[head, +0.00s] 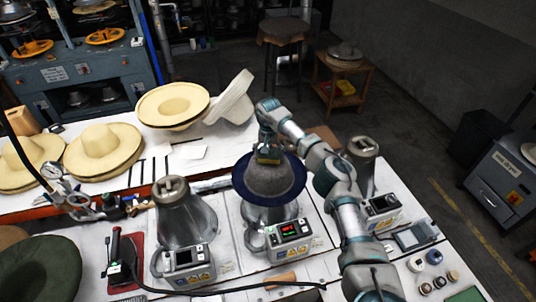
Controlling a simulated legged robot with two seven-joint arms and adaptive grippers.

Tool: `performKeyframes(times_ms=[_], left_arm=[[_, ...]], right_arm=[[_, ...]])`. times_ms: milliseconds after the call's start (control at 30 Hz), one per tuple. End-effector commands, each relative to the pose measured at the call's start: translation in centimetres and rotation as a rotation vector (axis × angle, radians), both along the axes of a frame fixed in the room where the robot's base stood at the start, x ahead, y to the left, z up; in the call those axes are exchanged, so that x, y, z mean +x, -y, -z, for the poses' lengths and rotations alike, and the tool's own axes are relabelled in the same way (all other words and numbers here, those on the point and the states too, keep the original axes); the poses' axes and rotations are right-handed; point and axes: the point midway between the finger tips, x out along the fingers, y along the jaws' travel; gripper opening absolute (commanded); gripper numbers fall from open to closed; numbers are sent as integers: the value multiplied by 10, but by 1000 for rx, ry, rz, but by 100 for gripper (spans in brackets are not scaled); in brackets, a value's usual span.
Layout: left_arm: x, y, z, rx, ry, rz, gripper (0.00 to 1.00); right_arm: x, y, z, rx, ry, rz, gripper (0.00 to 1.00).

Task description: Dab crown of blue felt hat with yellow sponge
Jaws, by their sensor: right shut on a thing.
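The blue felt hat (268,183) has a grey-blue crown and a darker blue brim. It sits on a metal press form in the middle of the front table. My right gripper (267,148) points down over the top of the crown and is shut on the yellow sponge (267,158), of which only a small part shows. The sponge is at the crown's top, but I cannot tell if it touches. The gripper hides the back of the crown. My left gripper is not in view.
Bare metal forms stand left (185,220) and right (362,160) of the hat, with control boxes in front. A red-based iron (124,258) and a wooden-handled tool (280,281) lie in front. Cream hats (103,148) fill the left back. A black cable crosses the front.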

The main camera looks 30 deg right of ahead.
Motion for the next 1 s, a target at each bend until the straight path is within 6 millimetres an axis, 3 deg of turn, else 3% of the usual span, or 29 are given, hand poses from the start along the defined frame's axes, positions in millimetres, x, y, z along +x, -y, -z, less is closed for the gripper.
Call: performKeyframes(times_ms=[1000], left_arm=[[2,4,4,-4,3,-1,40]], right_arm=[[0,0,9,0,-1,1,54]])
